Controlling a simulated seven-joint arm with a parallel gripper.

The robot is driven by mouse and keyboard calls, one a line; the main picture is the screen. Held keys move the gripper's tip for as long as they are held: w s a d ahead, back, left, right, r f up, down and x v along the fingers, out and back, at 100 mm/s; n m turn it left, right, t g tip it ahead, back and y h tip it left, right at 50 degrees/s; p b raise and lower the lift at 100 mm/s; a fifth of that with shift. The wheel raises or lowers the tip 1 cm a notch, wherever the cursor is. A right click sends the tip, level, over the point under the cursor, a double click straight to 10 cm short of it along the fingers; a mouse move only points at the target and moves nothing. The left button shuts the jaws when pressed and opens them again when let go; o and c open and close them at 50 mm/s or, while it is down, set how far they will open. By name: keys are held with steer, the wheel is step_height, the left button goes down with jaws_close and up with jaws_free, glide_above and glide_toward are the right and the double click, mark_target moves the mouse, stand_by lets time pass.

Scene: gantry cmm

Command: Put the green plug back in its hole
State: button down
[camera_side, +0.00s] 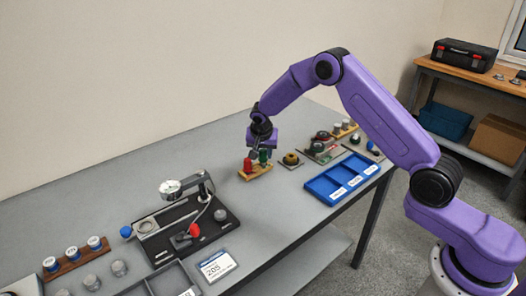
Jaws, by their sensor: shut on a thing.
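A small wooden block (257,173) lies on the grey bench near the middle of the view. A red plug (247,166) stands upright at its left end. The green plug (264,157) is at the right side of the block, directly under my gripper (262,150). My gripper points down and is shut on the green plug. The plug looks upright. I cannot tell whether its lower end is in a hole or just above the block. The hole itself is hidden.
A brass-topped part on a plate (291,160) stands close to the right. Clear bench lies in front of the block.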

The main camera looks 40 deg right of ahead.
mark_target(263, 150)
steer(key=shift+f, duration=0.35)
stand_by(0.6)
steer(key=shift+c, duration=1.4)
jaws_free()
steer(key=shift+r, duration=0.1)
steer(key=shift+r, duration=3.4)
